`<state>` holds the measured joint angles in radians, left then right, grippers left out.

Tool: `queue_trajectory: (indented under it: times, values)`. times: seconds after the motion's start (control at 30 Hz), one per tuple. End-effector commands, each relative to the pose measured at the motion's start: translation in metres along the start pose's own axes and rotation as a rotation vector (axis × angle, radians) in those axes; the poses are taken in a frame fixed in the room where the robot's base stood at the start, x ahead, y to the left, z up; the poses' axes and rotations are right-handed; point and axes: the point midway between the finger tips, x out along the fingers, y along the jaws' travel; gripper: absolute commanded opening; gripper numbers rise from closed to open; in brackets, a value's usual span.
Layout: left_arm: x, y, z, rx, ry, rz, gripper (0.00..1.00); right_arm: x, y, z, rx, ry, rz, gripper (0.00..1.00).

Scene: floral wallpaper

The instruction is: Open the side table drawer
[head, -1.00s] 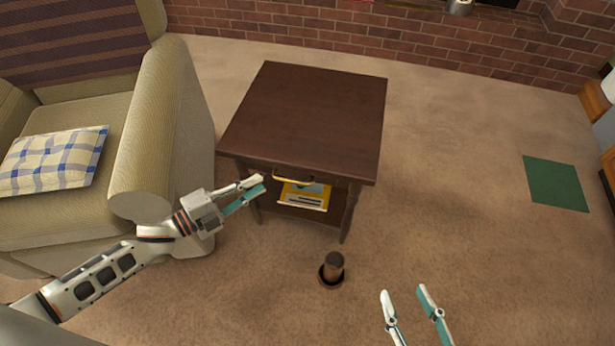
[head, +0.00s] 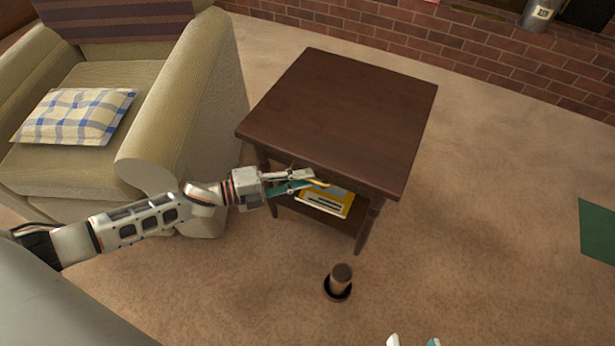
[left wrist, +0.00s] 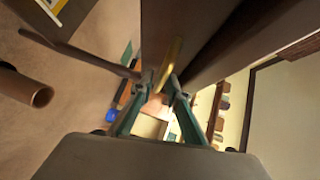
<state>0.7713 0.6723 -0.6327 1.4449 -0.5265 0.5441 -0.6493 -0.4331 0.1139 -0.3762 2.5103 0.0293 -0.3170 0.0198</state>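The dark wooden side table (head: 340,115) stands right of the armchair. Its drawer front is a narrow strip under the top, mostly hidden in the head view, and looks closed. The brass drawer handle (head: 318,182) shows just beyond my left fingertips; it also shows in the left wrist view (left wrist: 172,62). My left gripper (head: 305,180) is at the handle. In the left wrist view its fingers (left wrist: 161,80) are apart, with the handle at their tips; contact is unclear. My right gripper (head: 413,341) shows only its two separated fingertips at the bottom edge, with nothing between them.
A yellow book or magazine (head: 326,203) lies on the table's lower shelf. A brown cylinder in a dark round base (head: 340,280) stands on the carpet before the table. The beige armchair (head: 160,150) is close on the left.

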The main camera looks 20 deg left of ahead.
Motion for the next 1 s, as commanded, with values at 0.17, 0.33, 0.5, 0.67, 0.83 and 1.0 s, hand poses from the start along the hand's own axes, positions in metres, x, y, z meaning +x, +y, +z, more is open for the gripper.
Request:
queue_trajectory:
  times: [0.17,0.33,0.5,0.67,0.83,1.0]
  values:
    - [0.011,0.001,0.0,0.001,0.0,0.002,0.16,0.001,-0.002,0.001,0.022,0.003,-0.003,0.4]
    - [0.012,0.0,0.0,0.001,0.0,0.001,0.16,0.001,-0.003,0.0,0.025,0.006,-0.003,0.4]
    - [0.012,0.0,0.0,0.001,-0.001,0.001,0.0,0.001,-0.003,0.0,0.025,0.006,-0.003,0.4]
    - [0.012,0.0,0.0,0.0,-0.001,0.001,0.0,0.001,-0.003,0.0,0.025,0.005,-0.004,0.4]
    - [0.008,0.0,-0.004,0.0,0.0,0.0,0.0,0.001,-0.003,-0.002,0.016,0.007,-0.003,0.4]
    - [-0.006,0.002,-0.018,0.001,0.0,0.0,0.0,0.0,0.002,-0.009,-0.024,0.01,0.005,0.4]
